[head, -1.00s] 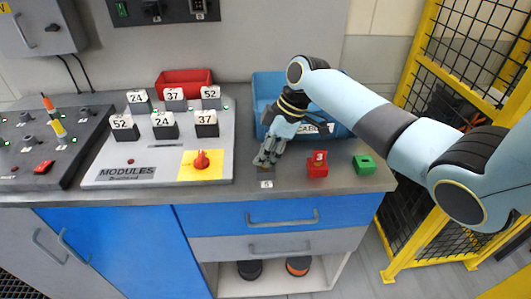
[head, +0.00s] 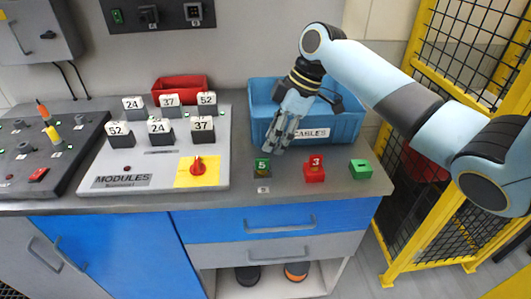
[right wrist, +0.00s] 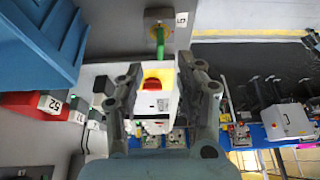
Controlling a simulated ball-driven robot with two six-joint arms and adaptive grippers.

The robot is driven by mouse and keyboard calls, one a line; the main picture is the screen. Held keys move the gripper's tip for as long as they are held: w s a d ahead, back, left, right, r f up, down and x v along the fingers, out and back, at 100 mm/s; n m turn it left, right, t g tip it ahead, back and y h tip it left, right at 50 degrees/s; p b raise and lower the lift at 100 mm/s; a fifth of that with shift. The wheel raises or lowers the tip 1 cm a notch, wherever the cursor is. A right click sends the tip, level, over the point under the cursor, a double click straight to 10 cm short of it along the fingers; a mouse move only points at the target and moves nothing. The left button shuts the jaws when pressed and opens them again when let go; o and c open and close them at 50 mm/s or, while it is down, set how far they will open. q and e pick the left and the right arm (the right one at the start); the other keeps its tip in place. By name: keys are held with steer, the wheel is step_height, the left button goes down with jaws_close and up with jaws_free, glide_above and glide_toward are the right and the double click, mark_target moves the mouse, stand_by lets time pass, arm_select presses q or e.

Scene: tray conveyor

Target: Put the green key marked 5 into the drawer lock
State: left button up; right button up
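The green key marked 5 (head: 262,167) stands at the front of the bench, beside the red key marked 3 (head: 314,169) and a green block-like piece (head: 360,169). My right gripper (head: 282,142) is above and behind the green key, apart from it, in front of the blue bin. In the right wrist view its fingers (right wrist: 162,82) are spread with nothing held between them; the green key (right wrist: 160,38) shows beyond them. The drawers (head: 275,218) are shut below the bench top; I cannot make out the lock. My left gripper is not in view.
A blue bin labelled CABLES (head: 345,126) stands close behind the keys. A MODULES panel (head: 125,182) with numbered blocks and a red knob (head: 197,166) lies to the left. A red bin (head: 181,86) is at the back. Yellow fencing (head: 410,225) stands to the right.

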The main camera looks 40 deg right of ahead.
steer(key=v, duration=0.4)
steer(key=shift+s+r, duration=0.1)
steer(key=shift+r, duration=0.1)
stand_by(0.3)
